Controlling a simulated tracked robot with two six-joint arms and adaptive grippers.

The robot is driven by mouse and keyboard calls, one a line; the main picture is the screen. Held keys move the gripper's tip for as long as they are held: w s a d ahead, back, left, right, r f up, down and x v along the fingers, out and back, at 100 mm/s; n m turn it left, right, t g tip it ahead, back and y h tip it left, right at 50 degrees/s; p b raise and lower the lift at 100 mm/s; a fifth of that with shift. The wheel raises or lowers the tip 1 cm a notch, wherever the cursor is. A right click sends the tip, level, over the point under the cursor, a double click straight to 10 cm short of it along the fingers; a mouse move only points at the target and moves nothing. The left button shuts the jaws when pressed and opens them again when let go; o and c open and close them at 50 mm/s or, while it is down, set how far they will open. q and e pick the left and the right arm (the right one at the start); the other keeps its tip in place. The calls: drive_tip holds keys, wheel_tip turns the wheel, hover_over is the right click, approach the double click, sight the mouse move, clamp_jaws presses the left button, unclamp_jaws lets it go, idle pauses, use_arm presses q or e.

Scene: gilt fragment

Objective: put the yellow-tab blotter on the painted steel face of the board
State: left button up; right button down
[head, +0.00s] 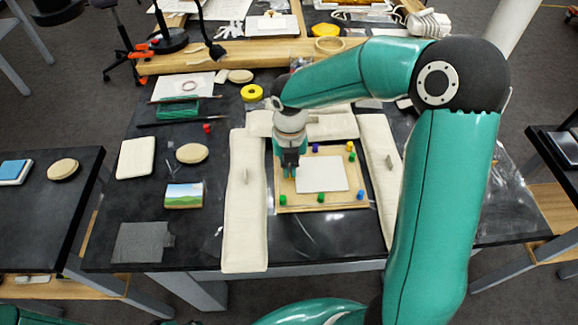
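The board (325,204) lies on the dark table, with a flat white sheet (322,174) on its middle. Small coloured pieces stand around its edge, among them a yellow one (352,157), a purple one (315,148), a blue one (361,195) and green ones. I cannot tell which thing is the yellow-tab blotter, nor which part of the board is painted steel. My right gripper (289,172) points down over the board's left part, beside the white sheet. Its fingers are small and dark, and whether they hold anything is unclear. My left gripper is out of view.
Long cream pads (245,205) flank the board left and right (381,172), with another behind it. To the left lie a cream block (136,158), an oval beige pad (192,153), a landscape picture (184,195) and a grey cloth (142,242). A yellow ring (251,92) lies farther back.

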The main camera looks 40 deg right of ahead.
drive_tip(key=c, duration=1.2)
unclamp_jaws()
drive_tip(key=shift+c, duration=0.2)
drive_tip(key=shift+r, duration=0.15)
wheel_tip(320, 180, up, 12)
drive_tip(key=shift+f, duration=0.25)
